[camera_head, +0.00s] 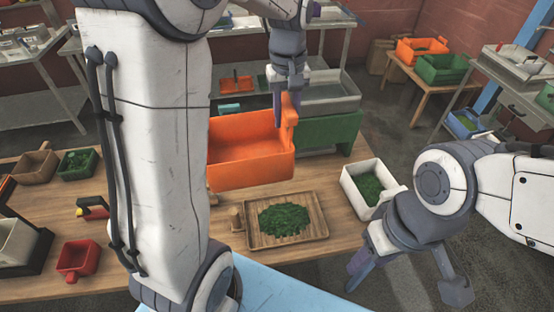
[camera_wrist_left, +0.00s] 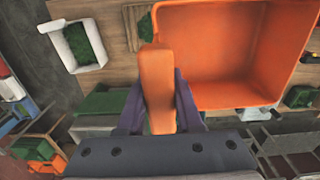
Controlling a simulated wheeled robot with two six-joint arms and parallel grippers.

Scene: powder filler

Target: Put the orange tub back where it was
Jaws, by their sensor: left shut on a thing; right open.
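The orange tub (camera_head: 240,165) is in the middle of the head view, above the back part of the wooden table. In the left wrist view the tub (camera_wrist_left: 225,60) is upper right, and its inside looks empty. My left gripper (camera_head: 284,112) is shut on the tub's upright handle; its fingers flank the handle in the left wrist view (camera_wrist_left: 158,108). The tub looks upright and raised, but its underside is hidden. My right gripper (camera_head: 408,278) is open and empty at the lower right, off the table's right side.
A wooden tray (camera_head: 258,237) with green powder (camera_head: 284,219) lies on the table (camera_head: 320,262) in front of the tub. A white tub (camera_head: 352,190) with green powder stands right. A green bin (camera_head: 335,134) is behind. A red scoop (camera_head: 78,256) sits left.

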